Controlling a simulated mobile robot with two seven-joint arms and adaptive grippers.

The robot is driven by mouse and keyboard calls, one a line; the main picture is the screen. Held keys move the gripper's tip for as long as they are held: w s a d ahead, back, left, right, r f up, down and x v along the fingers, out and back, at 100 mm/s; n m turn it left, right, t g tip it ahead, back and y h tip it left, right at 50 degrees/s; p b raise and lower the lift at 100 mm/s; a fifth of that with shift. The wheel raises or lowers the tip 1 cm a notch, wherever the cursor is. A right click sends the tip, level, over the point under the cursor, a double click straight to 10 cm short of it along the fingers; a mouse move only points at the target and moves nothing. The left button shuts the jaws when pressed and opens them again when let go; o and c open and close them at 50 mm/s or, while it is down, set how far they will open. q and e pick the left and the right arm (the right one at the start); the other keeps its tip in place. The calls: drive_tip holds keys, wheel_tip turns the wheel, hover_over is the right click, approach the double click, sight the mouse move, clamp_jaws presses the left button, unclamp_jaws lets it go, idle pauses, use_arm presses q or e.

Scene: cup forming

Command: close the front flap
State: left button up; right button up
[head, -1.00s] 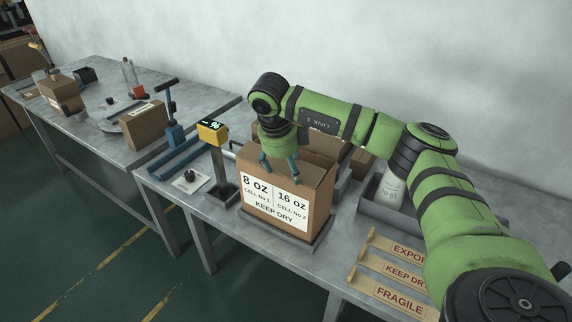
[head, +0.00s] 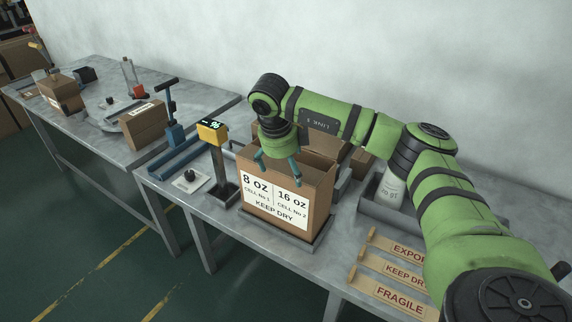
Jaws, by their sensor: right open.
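The cardboard box (head: 318,208) stands upright on the near table, with a white label on its front reading 8 OZ, 16 OZ and KEEP DRY. Its top looks open, and raised cardboard (head: 322,143) shows at the back. The front flap cannot be made out clearly from the front wall. My right gripper (head: 278,166) points down over the front part of the box top. Its fingers are apart with nothing seen between them. Whether a fingertip touches the cardboard cannot be told. The gripper and arm hide part of the box top. My left gripper is out of view.
Another table with boxes is at the left.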

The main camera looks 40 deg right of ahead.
drive_tip(key=shift+r, duration=0.1)
drive_tip(key=v, duration=1.1)
drive_tip(key=shift+r, duration=0.4)
drive_tip(key=shift+a, duration=0.1)
